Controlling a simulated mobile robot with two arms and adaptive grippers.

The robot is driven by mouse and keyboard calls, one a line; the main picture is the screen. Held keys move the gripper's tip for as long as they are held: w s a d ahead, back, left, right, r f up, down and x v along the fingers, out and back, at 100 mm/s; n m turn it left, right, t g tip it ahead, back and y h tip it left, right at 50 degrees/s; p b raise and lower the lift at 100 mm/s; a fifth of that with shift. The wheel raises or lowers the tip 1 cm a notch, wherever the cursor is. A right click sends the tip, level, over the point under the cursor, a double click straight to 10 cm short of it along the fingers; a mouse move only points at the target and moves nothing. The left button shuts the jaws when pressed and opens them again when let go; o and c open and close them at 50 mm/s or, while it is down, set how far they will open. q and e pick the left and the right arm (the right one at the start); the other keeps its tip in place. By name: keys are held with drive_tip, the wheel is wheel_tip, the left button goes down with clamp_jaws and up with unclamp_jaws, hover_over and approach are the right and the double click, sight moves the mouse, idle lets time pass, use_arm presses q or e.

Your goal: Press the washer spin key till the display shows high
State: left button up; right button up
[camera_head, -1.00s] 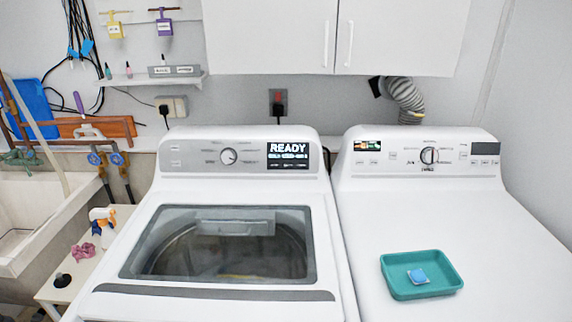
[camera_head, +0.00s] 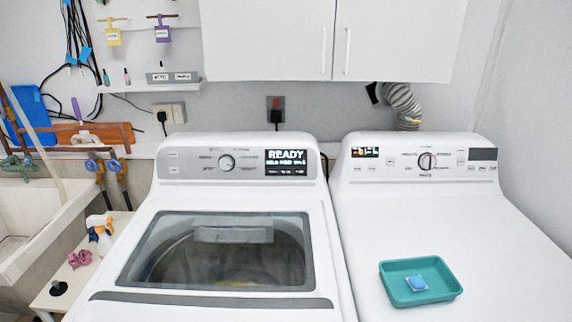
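The washer (camera_head: 100,312) is the white top-loading machine at the centre left, with its glass lid (camera_head: 220,252) shut. Its control panel (camera_head: 190,160) at the back has a round knob (camera_head: 226,162) and small buttons. The washer display (camera_head: 286,163) at the panel's right reads READY in large letters. A smaller line under it seems to begin with COLD; the rest is too small to read surely. The spin key cannot be told apart at this size. Neither of my grippers is in view.
A white dryer (camera_head: 440,225) with its own knob and display stands close at the right. A teal tray (camera_head: 445,292) holding a blue-and-white packet (camera_head: 417,284) lies on its top. White cabinets (camera_head: 400,35) hang above. A sink (camera_head: 50,200) and a small stand with a spray bottle (camera_head: 100,230) are left.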

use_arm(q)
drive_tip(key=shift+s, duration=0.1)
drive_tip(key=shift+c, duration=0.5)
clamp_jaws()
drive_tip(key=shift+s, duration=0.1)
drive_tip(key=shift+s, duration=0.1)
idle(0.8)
